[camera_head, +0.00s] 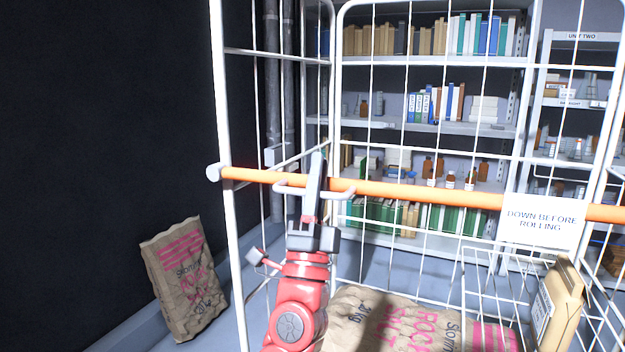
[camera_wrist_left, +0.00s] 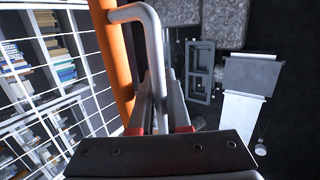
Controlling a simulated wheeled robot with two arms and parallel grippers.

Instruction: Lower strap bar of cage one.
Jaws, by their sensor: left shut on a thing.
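The orange strap bar (camera_head: 420,192) runs across the front of the white wire cage (camera_head: 225,120), roughly level and sloping slightly down to the right. Its left end meets a pale cap at the cage's left post. A grey loop handle (camera_head: 342,194) stands out from the bar. My left gripper (camera_head: 316,175) is shut on this handle. In the left wrist view the fingers (camera_wrist_left: 165,95) close around the handle (camera_wrist_left: 152,40) beside the orange bar (camera_wrist_left: 116,60). A white sign (camera_head: 541,222) reading "DOWN BEFORE ROLLING" hangs at the bar's right part. My right gripper is out of view.
Inside the cage lie a rock salt sack (camera_head: 400,322) and a smaller brown packet (camera_head: 562,300) at right. Another sack (camera_head: 184,278) leans outside, left of the cage by a dark wall. Shelves (camera_head: 440,128) with books and bottles stand behind.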

